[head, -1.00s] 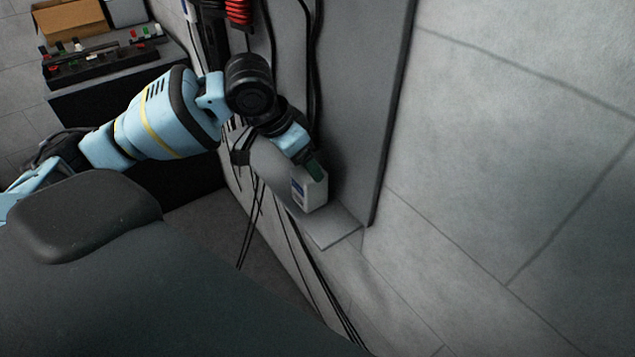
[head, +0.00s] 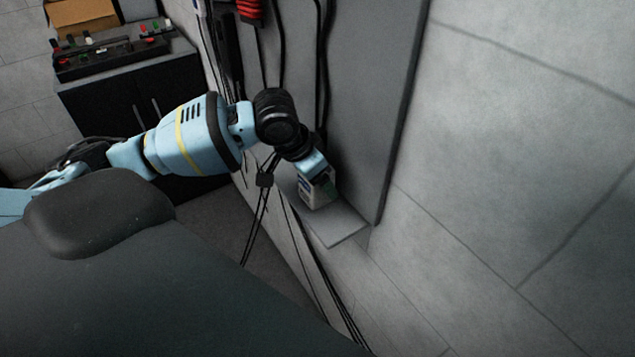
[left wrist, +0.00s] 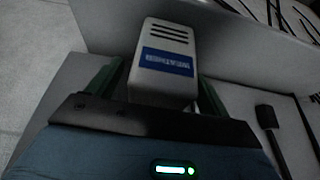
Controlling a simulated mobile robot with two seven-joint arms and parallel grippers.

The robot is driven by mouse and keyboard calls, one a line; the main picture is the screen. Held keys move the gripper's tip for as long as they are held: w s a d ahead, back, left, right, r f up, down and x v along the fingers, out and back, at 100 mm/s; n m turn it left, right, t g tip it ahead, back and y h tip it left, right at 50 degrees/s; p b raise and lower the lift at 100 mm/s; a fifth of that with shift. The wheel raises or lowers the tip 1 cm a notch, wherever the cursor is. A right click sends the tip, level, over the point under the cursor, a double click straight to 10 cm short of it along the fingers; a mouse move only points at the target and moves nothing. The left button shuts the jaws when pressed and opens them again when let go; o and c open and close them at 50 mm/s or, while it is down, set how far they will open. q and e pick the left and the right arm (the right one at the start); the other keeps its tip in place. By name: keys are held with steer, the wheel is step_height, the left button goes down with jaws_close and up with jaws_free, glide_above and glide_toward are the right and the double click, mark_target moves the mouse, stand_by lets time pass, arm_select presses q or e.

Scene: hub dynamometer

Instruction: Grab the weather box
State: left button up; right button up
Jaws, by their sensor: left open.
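The weather box is a small white box with dark slots and a blue label; it shows in the left wrist view (left wrist: 165,62) between the green fingers of my left gripper (left wrist: 158,78). The fingers stand on either side of it, with a gap visible at least on the left. In the head view the box (head: 313,197) stands on a small grey shelf (head: 343,228) against the wall panel. My left gripper (head: 320,183) reaches down at the box there and partly hides it. It is open. My right gripper is not in view.
A grey panel (head: 368,110) rises right behind the shelf. Black cables (head: 258,215) hang beside and below the shelf. A black cabinet (head: 125,105) with small coloured items and a cardboard box (head: 82,14) stands at the back left.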

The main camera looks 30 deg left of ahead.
arm_select(q)
steer(key=shift+r, duration=0.1)
steer(key=c, duration=1.3)
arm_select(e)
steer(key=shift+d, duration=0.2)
arm_select(q)
steer(key=shift+o, duration=0.2)
steer(key=shift+r, duration=0.1)
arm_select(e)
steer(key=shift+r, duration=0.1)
arm_select(q)
steer(key=shift+w+r, duration=0.1)
steer(key=shift+r, duration=0.5)
step_height(320, 180, up, 2)
steer(key=shift+r, duration=0.1)
steer(key=s+a+r+p, duration=0.1)
steer(key=s+a, duration=0.2)
steer(key=s, duration=1.3)
steer(key=shift+r, duration=0.2)
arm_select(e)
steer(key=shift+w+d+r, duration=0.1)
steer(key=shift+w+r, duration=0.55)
